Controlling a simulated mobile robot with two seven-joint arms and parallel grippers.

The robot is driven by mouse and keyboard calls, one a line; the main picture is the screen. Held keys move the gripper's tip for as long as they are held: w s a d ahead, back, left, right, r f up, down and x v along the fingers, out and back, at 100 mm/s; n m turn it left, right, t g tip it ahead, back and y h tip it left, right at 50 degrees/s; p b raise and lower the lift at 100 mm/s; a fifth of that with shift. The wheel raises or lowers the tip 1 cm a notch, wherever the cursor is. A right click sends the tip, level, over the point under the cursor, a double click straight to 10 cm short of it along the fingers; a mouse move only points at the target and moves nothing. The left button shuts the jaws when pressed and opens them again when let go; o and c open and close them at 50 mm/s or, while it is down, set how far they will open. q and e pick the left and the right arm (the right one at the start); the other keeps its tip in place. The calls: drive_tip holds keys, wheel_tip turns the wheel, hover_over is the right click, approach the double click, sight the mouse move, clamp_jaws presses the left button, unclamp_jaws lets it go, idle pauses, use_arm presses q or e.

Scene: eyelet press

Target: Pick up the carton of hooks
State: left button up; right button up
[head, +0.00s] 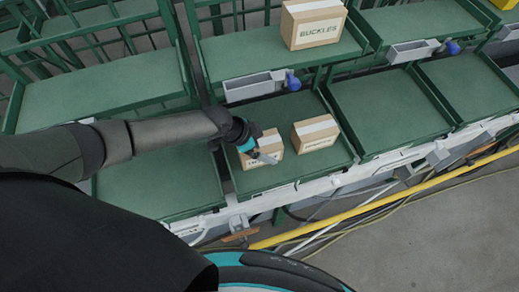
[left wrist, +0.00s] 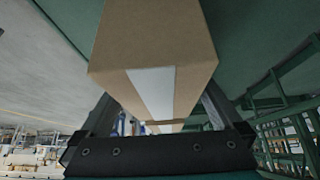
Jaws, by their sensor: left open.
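A small brown carton with a white tape strip (head: 271,143) stands on the lower green shelf, its label mostly covered by my left gripper (head: 262,154). I cannot read whether it says hooks. A second taped carton (head: 315,133) stands just to its right; its label is too small to read. In the left wrist view a taped carton (left wrist: 153,45) fills the middle, close in front of the palm, with a finger showing on each side. My left gripper is open at this carton; whether the fingers touch it I cannot tell. My right gripper is not in view.
A larger carton marked BUCKLES (head: 314,24) stands on the upper shelf (head: 240,52). A grey bin (head: 254,86) with a blue knob hangs on the upper shelf's front edge. The lower shelf bay to the right (head: 388,110) is empty. A yellow rail (head: 380,204) runs along the front.

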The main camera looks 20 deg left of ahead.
use_arm(q)
drive_tip(key=shift+c, duration=0.2)
clamp_jaws()
idle(0.5)
drive_tip(key=shift+w+r, duration=0.2)
